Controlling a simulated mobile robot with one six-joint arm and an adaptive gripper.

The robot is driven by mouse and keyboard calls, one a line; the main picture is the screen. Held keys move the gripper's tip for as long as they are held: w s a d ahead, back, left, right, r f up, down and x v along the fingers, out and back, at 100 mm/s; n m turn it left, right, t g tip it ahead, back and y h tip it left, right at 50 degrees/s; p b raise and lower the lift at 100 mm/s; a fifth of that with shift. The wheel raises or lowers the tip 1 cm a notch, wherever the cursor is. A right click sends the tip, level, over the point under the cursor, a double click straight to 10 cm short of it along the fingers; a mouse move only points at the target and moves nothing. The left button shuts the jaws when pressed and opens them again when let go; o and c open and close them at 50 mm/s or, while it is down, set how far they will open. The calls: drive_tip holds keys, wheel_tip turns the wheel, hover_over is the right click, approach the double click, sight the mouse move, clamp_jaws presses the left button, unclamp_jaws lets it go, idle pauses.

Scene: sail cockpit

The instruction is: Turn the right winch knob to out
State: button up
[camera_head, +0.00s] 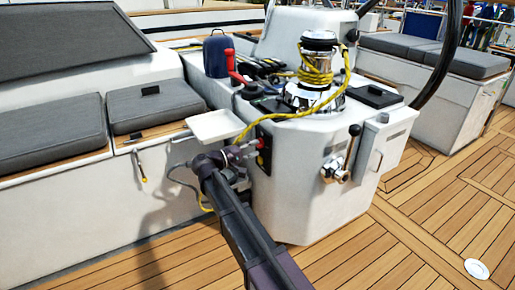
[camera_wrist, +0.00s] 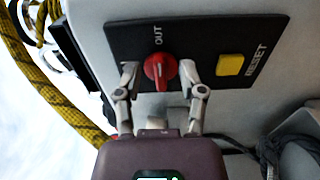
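The red winch knob (camera_wrist: 160,72) sits on a black panel (camera_wrist: 128,40) with the word OUT printed just above it in the wrist view. A pale mark shows on the knob's face, but its exact setting is hard to tell. My gripper (camera_wrist: 159,76) has its two fingers apart, one on each side of the knob. The fingertips are close to it; firm contact is not clear. In the head view my gripper (camera_head: 247,152) is at the left side of the white winch console (camera_head: 305,190), by the panel and the small red knob (camera_head: 263,143).
A yellow RESET button (camera_wrist: 230,65) is right of the knob in the wrist view. A yellow rope (camera_wrist: 55,95) hangs at left there, running from the winch (camera_head: 318,75). A white tray (camera_head: 216,126) juts out just above my gripper. Cushioned benches (camera_head: 50,135) stand left.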

drive_tip(key=v, duration=1)
drive_tip(key=s+d+f+m+g+y+p, duration=0.1)
drive_tip(key=s+d+f+g+y+p, duration=0.15)
drive_tip(key=d, duration=0.75)
drive_tip(key=s+d+f+m+g+y+p, duration=0.15)
drive_tip(key=d+f+g, duration=0.25)
drive_tip(key=d, duration=0.6)
drive_tip(key=s+d+f+m+g+y+p, duration=0.2)
drive_tip(key=s+d+m+g+y+p, duration=0.3)
drive_tip(key=s+d+y, duration=0.8)
wheel_tip(320, 180, up, 38)
drive_tip(key=a+t+h+p, duration=0.1)
drive_tip(key=h+p, duration=0.1)
drive_tip(key=p, duration=3.7)
drive_tip(key=shift+s+n, duration=0.45)
